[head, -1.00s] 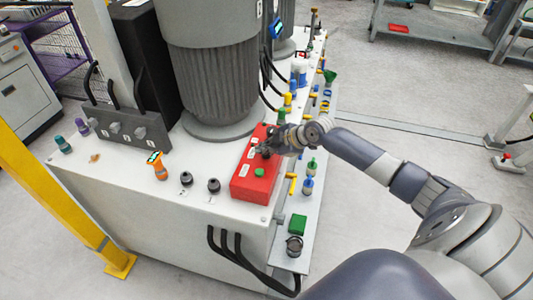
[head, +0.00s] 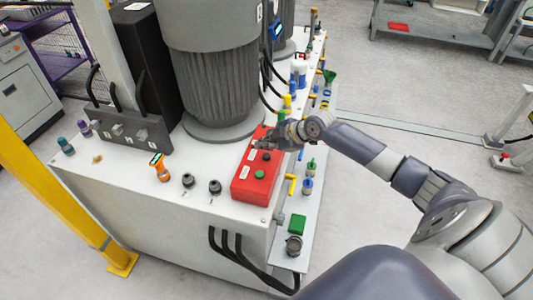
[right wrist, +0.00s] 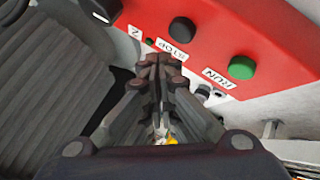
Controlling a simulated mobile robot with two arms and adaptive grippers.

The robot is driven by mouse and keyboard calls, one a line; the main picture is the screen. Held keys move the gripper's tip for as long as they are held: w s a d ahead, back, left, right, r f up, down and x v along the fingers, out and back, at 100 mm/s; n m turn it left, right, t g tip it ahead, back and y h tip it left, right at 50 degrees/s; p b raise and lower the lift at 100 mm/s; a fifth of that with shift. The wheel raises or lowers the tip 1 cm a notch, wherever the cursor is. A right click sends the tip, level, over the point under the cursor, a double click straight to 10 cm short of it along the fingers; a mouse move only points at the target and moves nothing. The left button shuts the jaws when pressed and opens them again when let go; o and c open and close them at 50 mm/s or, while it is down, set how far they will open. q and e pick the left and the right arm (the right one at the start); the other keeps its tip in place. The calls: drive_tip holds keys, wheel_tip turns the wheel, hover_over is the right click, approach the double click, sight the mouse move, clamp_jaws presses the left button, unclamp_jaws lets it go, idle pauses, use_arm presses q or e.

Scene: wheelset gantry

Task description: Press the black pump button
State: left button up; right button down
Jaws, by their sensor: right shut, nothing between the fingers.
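A red control box (head: 250,187) sits on the white cabinet top, and it also shows in the right wrist view (right wrist: 262,40). It carries a green button (head: 259,174) labelled RUN, also seen in the right wrist view (right wrist: 241,67). A black button (head: 267,157) is beside my right gripper (head: 257,145); the right wrist view shows it as a dark round button (right wrist: 182,30) by the STOP label. My right gripper's fingers (right wrist: 158,66) are shut and empty, over the far part of the box. Contact with the button cannot be made out. My left gripper is not in view.
A large grey ribbed motor (head: 212,80) stands close behind the box. Two black knobs (head: 215,187) and an orange device (head: 160,166) are to its left. Colored valves and fittings, including a yellow handle (head: 291,184), line the right ledge. A yellow post (head: 50,195) stands at left.

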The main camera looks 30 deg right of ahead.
sight(266, 157)
drive_tip(key=shift+r+p, duration=1.1)
drive_tip(key=shift+r, duration=0.75)
drive_tip(key=shift+f, duration=0.1)
